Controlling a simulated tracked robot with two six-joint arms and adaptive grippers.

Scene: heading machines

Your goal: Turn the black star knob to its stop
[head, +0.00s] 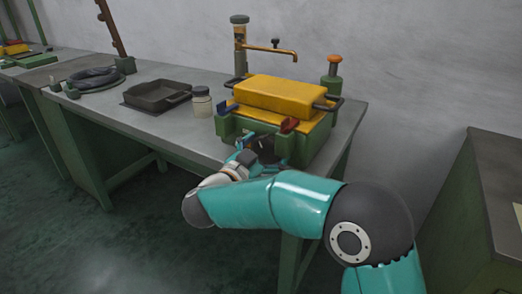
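A green and yellow heading machine (284,92) stands on the grey workbench. A dark shape (265,146) low on its front, between the blue and red parts, may be the black star knob; it is small and partly hidden by my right gripper. My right gripper (249,149) is at the machine's front, close to this dark shape. Its fingertips are too small and covered to show whether they are open or shut, or whether they touch it. My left gripper is not in view.
A blue-handled part (225,107) and a red part (289,125) stick out at the machine's front. A jar (201,102), a dark tray (157,95) and a coiled black cable (94,79) lie to the left. A brass pipe arm (272,50) rises behind. Another bench (490,160) stands right.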

